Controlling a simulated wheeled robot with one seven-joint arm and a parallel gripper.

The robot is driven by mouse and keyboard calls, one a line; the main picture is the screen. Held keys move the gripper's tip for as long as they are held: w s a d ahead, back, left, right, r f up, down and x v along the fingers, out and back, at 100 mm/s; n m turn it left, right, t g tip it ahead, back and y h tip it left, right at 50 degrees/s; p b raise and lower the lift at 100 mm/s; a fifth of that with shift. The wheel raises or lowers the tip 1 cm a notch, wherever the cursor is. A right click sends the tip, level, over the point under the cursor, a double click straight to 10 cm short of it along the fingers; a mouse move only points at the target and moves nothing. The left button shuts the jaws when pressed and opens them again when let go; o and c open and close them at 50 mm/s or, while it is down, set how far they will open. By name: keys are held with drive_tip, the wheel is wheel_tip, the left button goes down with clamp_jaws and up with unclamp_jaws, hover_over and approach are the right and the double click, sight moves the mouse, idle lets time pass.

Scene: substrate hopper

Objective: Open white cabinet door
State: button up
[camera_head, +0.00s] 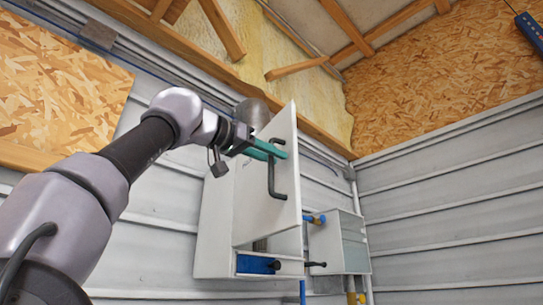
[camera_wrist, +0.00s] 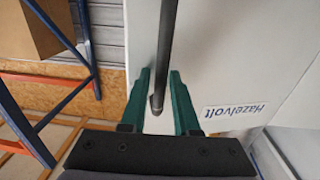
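The white cabinet (camera_head: 215,225) is mounted on the corrugated wall in the head view. Its white door (camera_head: 258,195) stands ajar, swung out from the body, with a gap showing below it. A black bar handle (camera_head: 271,178) is on the door's face. My gripper (camera_head: 272,150) has teal fingers at the upper part of the handle. In the wrist view, my gripper (camera_wrist: 158,75) has its fingers apart on either side of the dark handle bar (camera_wrist: 167,40), with some gap visible. The door face (camera_wrist: 225,60) fills the right, with a "Hazelvolt" label.
A blue item (camera_head: 257,264) shows at the cabinet's lower opening. A smaller grey-white box (camera_head: 325,245) with pipe fittings hangs to its right. A blue and orange rack (camera_wrist: 50,80) with a cardboard box (camera_wrist: 38,25) is at left in the wrist view.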

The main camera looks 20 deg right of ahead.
drive_tip(key=shift+a, duration=0.1)
drive_tip(key=v, duration=1)
drive_tip(key=shift+s+a, duration=0.2)
drive_tip(key=shift+a, duration=0.1)
